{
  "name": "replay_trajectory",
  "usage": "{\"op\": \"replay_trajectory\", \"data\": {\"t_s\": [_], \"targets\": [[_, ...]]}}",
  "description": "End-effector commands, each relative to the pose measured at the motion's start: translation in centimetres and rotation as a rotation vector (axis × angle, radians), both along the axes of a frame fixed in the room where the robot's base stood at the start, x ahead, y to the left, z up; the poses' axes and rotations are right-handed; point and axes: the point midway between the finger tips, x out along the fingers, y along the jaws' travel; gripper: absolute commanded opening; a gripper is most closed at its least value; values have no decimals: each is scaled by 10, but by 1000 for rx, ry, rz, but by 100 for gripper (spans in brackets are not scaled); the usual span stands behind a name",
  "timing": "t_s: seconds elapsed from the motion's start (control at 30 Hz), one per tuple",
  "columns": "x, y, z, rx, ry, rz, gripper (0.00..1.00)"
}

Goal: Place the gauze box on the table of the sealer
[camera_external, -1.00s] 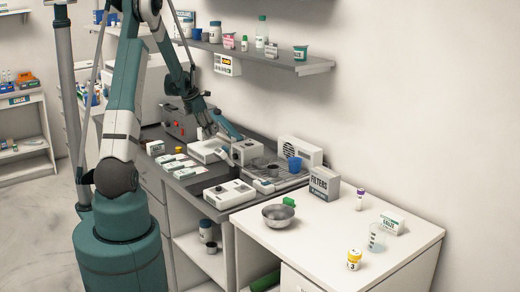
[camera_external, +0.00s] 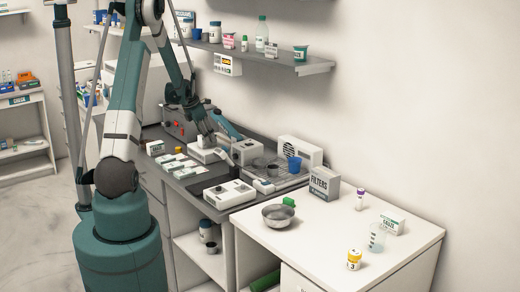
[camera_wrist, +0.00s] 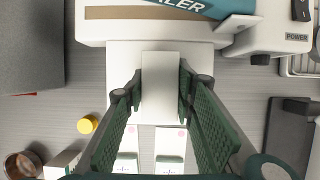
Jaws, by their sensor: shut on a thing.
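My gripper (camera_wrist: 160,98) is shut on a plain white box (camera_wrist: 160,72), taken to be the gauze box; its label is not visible. The wrist view shows the box between both fingers, over the white table of the sealer (camera_wrist: 118,60). The sealer's teal arm (camera_wrist: 192,6) with white lettering lies just beyond it. In the external view my gripper (camera_external: 209,140) is at the sealer table (camera_external: 205,156), beside the teal arm (camera_external: 228,130). The held box is hard to make out there. I cannot tell whether it touches the table.
Flat white packs (camera_external: 180,167) lie in front of the sealer. A small yellow-capped container (camera_wrist: 88,124) is left of the packs in the wrist view. A grey box (camera_wrist: 30,45) stands at upper left there. A filters box (camera_external: 324,184) and metal bowl (camera_external: 278,215) stand further right.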

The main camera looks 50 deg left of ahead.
Motion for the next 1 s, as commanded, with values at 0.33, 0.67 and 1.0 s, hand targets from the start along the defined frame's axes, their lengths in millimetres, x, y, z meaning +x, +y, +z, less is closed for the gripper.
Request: {"op": "replay_trajectory", "data": {"t_s": [0.33,0.67,1.0], "targets": [[0,0,-1,0,0,0,42],[0,0,3,0,0,0,42],[-11,0,27,0,0,1,42]]}}
